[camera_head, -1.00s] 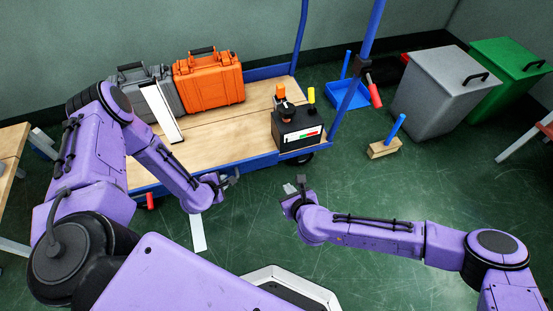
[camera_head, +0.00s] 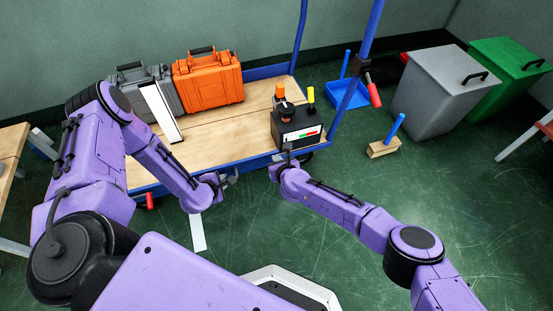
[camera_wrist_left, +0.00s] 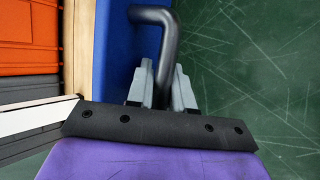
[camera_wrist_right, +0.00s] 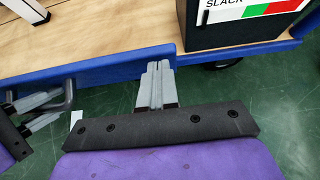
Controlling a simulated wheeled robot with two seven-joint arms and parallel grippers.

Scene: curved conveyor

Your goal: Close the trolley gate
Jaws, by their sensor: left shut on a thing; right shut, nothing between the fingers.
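The trolley has a wooden deck (camera_head: 225,125) with a blue frame and edge (camera_head: 165,188); the blue edge also shows in the right wrist view (camera_wrist_right: 110,70). A dark bent handle (camera_wrist_left: 153,15) stands out beside the blue edge in the left wrist view. My left gripper (camera_head: 230,180) is shut on this handle; its fingers (camera_wrist_left: 162,85) are on either side of the bar. My right gripper (camera_head: 287,155) is shut and empty, close to the blue edge below the black box. Its fingers (camera_wrist_right: 157,85) lie together; I cannot tell whether they touch the edge.
An orange case (camera_head: 208,80), a grey case (camera_head: 165,78), a white panel (camera_head: 161,112) and a black box (camera_head: 297,130) are on the deck. A brush (camera_head: 384,147), blue dustpan (camera_head: 348,93) and grey bin (camera_head: 440,90) stand right. Floor at lower right is clear.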

